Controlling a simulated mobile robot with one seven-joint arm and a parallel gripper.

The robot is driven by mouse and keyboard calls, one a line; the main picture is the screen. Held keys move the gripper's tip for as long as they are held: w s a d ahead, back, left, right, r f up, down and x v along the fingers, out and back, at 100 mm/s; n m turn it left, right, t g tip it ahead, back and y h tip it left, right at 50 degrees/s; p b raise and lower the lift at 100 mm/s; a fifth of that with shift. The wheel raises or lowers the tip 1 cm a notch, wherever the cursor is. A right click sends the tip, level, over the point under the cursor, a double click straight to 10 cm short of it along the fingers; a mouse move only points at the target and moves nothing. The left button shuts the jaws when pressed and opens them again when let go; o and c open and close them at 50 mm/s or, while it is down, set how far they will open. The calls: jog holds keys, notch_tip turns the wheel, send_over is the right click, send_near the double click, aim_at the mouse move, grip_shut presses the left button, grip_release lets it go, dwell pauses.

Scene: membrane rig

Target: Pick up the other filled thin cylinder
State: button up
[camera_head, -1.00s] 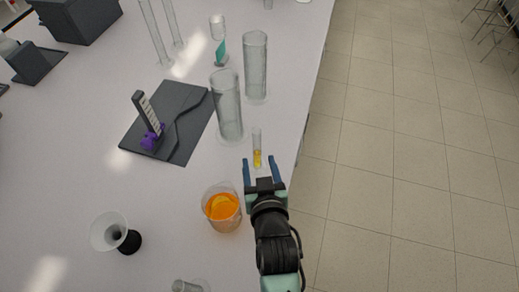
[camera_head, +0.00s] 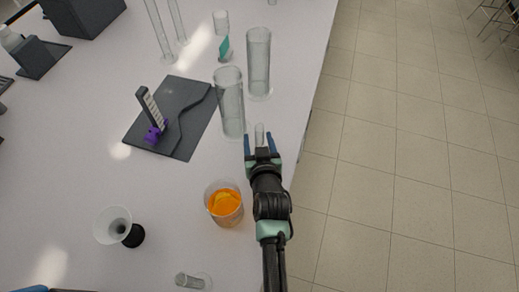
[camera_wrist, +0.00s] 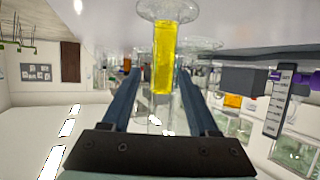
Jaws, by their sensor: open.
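A thin clear cylinder (camera_head: 260,130) stands upright near the table's right edge; its lower part is hidden by my gripper in the head view. In the wrist view the thin cylinder (camera_wrist: 163,58) appears upside down, with yellow liquid in it and a round foot at the top. My gripper (camera_head: 260,141) is open, with one blue finger on each side of the cylinder. In the wrist view the fingers of my gripper (camera_wrist: 158,80) flank it with visible gaps. I cannot tell exactly how deep it sits between them.
Two wide clear cylinders (camera_head: 231,105) (camera_head: 258,65) stand just beyond. A beaker of orange liquid (camera_head: 224,205) stands left of my arm. A dark board (camera_head: 180,110) holds a purple-and-grey piece (camera_head: 153,118). Another thin clear cylinder (camera_head: 190,281) is at the bottom.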

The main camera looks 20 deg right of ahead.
grip_shut()
dwell(0.3)
